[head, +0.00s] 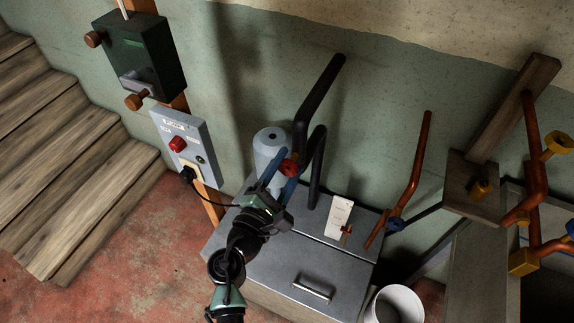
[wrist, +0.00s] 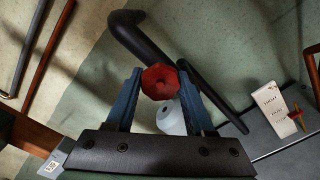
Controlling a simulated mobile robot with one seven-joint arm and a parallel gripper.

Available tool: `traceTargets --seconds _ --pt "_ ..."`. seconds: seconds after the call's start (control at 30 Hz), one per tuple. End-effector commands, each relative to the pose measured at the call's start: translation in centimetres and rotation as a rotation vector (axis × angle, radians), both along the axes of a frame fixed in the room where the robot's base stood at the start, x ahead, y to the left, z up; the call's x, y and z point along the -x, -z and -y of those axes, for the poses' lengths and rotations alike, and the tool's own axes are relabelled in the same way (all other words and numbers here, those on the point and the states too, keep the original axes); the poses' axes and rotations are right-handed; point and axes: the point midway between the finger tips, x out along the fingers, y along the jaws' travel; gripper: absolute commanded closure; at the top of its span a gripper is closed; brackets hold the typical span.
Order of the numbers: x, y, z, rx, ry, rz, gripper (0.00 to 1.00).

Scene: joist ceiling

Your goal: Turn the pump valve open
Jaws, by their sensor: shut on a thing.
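The red valve knob (head: 289,167), faceted and roughly octagonal, is by the pale grey cylinder (head: 270,147) and black pipes of the pump on the grey metal box. My gripper (head: 283,173) has its two blue fingers shut on this knob, one on each side. In the wrist view the red knob (wrist: 160,81) sits between the fingertips of my gripper (wrist: 160,76). The pale cylinder (wrist: 171,118) shows just below it, partly hidden by the fingers. The knob's stem and mount are hidden.
Black pipes (head: 323,95) rise right beside the gripper. A white label card (head: 340,217) stands on the grey box (head: 290,262). A grey switch panel (head: 184,146) with a plugged cable is at left. Rusty pipes (head: 414,165) stand right; a white bucket (head: 397,302) is below.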

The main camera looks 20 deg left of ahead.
Motion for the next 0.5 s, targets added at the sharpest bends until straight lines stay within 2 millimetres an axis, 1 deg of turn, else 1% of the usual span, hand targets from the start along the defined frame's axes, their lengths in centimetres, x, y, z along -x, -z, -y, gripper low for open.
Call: traceTargets --seconds 0.17,0.2,0.27,0.3,0.33,0.5 --pt "0.02 0.05 -0.01 0.005 0.0 0.0 1.0" --pt "0.02 0.04 0.0 0.005 0.0 0.0 0.39" --pt "0.02 0.04 0.0 0.005 0.0 0.0 0.28" --pt "0.02 0.04 0.0 0.004 0.0 0.0 0.21" --pt "0.02 0.04 0.0 0.004 0.0 0.0 0.16" --pt "0.01 0.02 0.0 0.002 0.0 0.0 0.16"
